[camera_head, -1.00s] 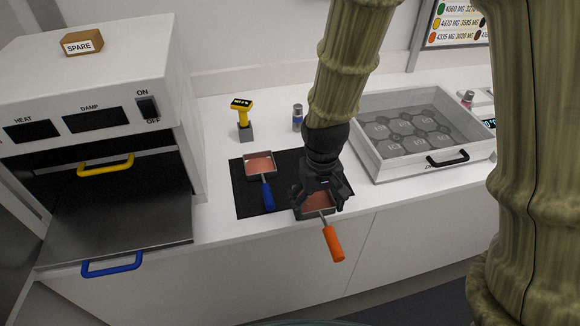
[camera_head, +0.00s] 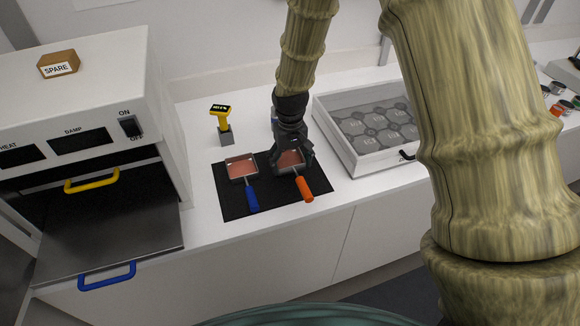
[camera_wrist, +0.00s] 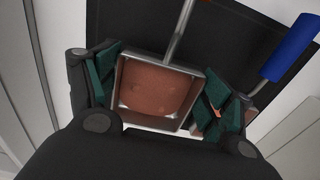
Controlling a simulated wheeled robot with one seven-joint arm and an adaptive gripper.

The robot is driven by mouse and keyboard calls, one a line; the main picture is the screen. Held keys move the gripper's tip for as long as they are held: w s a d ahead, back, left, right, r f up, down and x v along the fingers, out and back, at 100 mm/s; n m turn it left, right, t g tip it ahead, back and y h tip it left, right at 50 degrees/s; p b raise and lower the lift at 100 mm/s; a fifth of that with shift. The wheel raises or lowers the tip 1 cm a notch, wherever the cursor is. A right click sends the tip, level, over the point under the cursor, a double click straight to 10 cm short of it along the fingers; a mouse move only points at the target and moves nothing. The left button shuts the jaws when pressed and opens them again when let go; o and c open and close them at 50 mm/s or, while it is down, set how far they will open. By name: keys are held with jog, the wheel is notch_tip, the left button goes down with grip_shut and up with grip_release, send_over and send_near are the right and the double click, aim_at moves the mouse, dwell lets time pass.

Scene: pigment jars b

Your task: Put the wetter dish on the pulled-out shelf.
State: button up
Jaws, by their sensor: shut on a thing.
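My gripper (camera_head: 291,155) is shut on the orange-handled dish (camera_head: 290,163), a square metal pan with reddish-pink content. In the wrist view this dish (camera_wrist: 155,92) lies between the two finger pads, its thin handle pointing up the picture. It is over the black mat; I cannot tell whether it touches. The blue-handled dish (camera_head: 241,167), with similar content, rests on the mat to its left. The pulled-out shelf (camera_head: 110,236) is a grey plate with a blue handle (camera_head: 107,276), jutting from the white cabinet. Which dish is wetter is not clear from the pictures.
A yellow meter (camera_head: 221,115) stands in a grey block behind the mat (camera_head: 232,205). The cabinet (camera_head: 80,95) also has a yellow handle (camera_head: 92,181) above the shelf. A clear-lidded box (camera_head: 350,150) stands to the right. The shelf is bare.

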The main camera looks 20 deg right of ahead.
aim_at(291, 169)
jog(key=shift+f+p, duration=0.85)
jog(key=shift+f, duration=0.85)
jog(key=shift+f, duration=0.1)
jog(key=o, duration=1.2)
jog(key=shift+s, duration=0.1)
jog(key=shift+r, duration=0.2)
